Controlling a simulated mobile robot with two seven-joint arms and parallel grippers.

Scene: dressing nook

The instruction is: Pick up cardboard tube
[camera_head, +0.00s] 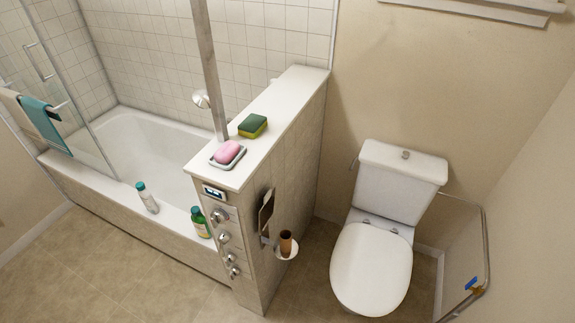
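The cardboard tube (286,243) is a small brown cylinder. It stands roughly upright at a small white round plate (287,251) beside the right face of the tiled half wall, low down near its front end. The plate seems to be part of a wall-mounted holder, and whether the tube is around a pin there I cannot tell. Nothing covers the tube in the head view. Neither of my grippers shows in this view.
The half wall (292,95) carries a pink soap (228,151) in a dish and a green-yellow sponge (253,126). A white toilet (372,268) stands right of the tube. Two bottles stand on the bathtub rim (165,199). A metal rail (487,240) is at far right.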

